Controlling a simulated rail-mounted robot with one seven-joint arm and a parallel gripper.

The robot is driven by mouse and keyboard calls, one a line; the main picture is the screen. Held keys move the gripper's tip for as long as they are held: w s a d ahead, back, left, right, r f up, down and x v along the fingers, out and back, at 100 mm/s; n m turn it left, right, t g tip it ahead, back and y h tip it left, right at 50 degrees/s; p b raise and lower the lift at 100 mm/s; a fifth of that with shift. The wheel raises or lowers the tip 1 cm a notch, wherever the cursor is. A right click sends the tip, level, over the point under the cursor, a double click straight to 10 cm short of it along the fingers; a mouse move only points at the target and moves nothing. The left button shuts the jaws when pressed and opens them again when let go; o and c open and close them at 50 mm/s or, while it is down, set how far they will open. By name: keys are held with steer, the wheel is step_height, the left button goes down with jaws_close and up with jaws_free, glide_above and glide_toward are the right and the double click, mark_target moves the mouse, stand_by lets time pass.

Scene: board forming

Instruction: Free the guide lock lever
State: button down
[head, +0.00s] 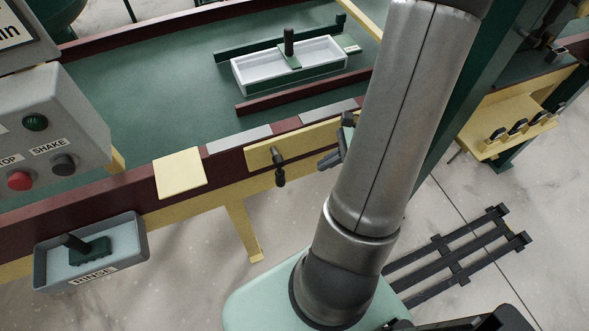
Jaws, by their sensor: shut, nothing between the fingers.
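A black lever (280,170) hangs downward from a pivot on the yellow front plate (262,154) of the table; it appears to be the guide lock lever. My gripper (326,160) is just right of the lever at about the same height, and apart from it. Its dark fingers are shut with nothing between them. My arm hides most of the gripper body. A white tray (337,72) with a green crossbar and black upright handle (289,42) sits on the green tabletop between a green rail (245,51) and a dark red rail (290,94).
A grey button box (55,118) stands at the left. A tray marked RINSE (137,249) hangs off the front left edge. A cream pad (180,173) lies on the rim. A yellow shelf (508,125) and black slatted rack (455,262) are at right.

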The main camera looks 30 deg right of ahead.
mark_target(279, 172)
steer(key=w+a+f+p, duration=0.1)
steer(key=w+a+f, duration=0.2)
steer(key=a, duration=0.4)
steer(key=shift+w+f, duration=0.25)
steer(key=shift+f, duration=0.1)
steer(key=shift+f, duration=0.1)
